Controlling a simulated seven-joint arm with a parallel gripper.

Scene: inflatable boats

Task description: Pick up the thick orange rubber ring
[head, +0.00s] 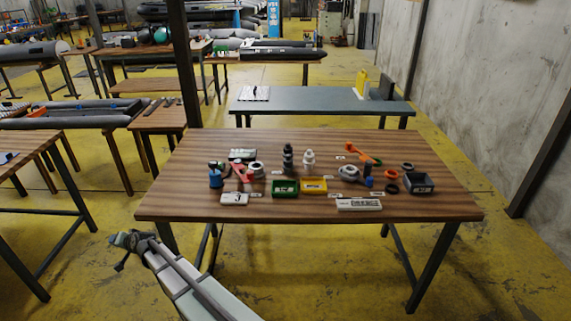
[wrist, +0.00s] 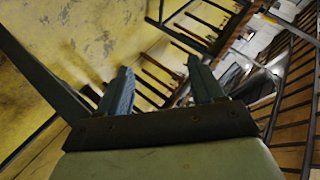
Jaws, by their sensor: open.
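A small orange ring (head: 392,174) lies on the wooden table (head: 310,212) toward the right, left of a dark grey bin (head: 419,183). Its thickness is too small to judge. My gripper (head: 122,243) is in front of the table's left front corner, well away from the ring. In the wrist view my gripper (wrist: 162,82) shows two separated blue-grey fingers with nothing between them. The ring does not show in the wrist view.
Dark rings (head: 393,188) lie beside the orange ring. An orange tool (head: 361,153), a grey round fitting (head: 349,173), a blue piece (head: 369,182), a yellow bin (head: 313,186) and a green bin (head: 285,188) are on the table. Its front and right edges are mostly clear.

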